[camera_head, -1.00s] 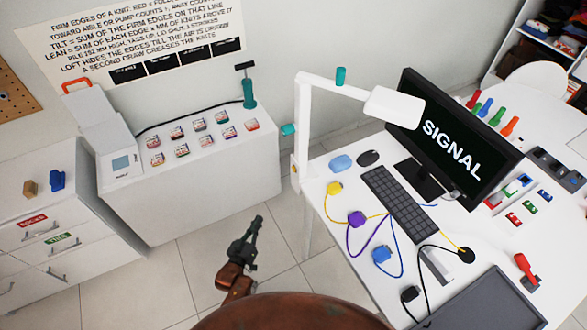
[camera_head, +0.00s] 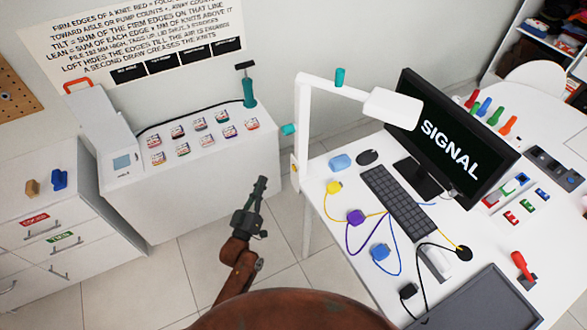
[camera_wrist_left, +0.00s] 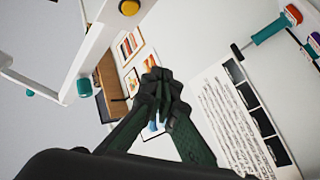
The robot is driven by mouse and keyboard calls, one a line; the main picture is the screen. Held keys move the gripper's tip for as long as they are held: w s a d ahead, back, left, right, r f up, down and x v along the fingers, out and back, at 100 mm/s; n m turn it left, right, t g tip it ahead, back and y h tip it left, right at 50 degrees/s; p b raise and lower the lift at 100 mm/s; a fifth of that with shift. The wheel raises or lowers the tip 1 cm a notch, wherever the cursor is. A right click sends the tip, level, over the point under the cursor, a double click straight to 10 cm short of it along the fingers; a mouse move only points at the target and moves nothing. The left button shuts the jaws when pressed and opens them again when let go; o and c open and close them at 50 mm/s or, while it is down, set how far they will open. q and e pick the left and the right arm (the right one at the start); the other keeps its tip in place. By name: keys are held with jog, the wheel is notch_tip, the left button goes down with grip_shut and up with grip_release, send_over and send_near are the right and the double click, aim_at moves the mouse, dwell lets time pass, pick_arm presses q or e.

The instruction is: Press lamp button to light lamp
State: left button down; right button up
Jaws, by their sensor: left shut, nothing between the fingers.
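The white desk lamp (camera_head: 303,120) stands at the left edge of the white desk, its head (camera_head: 394,107) reaching toward the monitor. Its head looks plain white; I cannot tell whether it is lit. A small yellow-orange button (camera_head: 294,168) is low on the lamp post. In the left wrist view a round yellow button (camera_wrist_left: 129,7) shows on the white lamp frame (camera_wrist_left: 93,48) at the top. My left gripper (camera_head: 263,180) is shut and empty, left of the post and apart from it. Its closed fingertips (camera_wrist_left: 160,77) show in the wrist view. My right gripper is out of view.
The white desk (camera_head: 325,225) carries a keyboard (camera_head: 400,200), a monitor (camera_head: 455,140) and coloured cabled plugs. Teal knobs (camera_head: 289,129) stick out from the lamp. A white cabinet (camera_head: 215,190) with small tins and a teal pump (camera_head: 248,92) stands left. Floor between is clear.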

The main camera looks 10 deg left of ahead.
aim_at(294, 168)
pick_arm(q)
jog(key=shift+d, duration=0.1)
jog(key=w+d+b, duration=0.1)
jog(key=w+d, duration=0.4)
jog(key=d, duration=0.2)
jog(key=shift+b, duration=0.35)
jog(key=shift+d, duration=0.1)
dwell(1.2)
jog(key=shift+w+d, duration=0.15)
jog(key=shift+d, duration=0.2)
jog(key=shift+w+d, duration=0.25)
jog(key=shift+d, duration=0.1)
dwell(0.8)
jog(key=shift+s+a+p, duration=0.4)
jog(key=shift+s+a, duration=0.1)
jog(key=shift+a, duration=0.2)
jog(key=shift+a, duration=0.1)
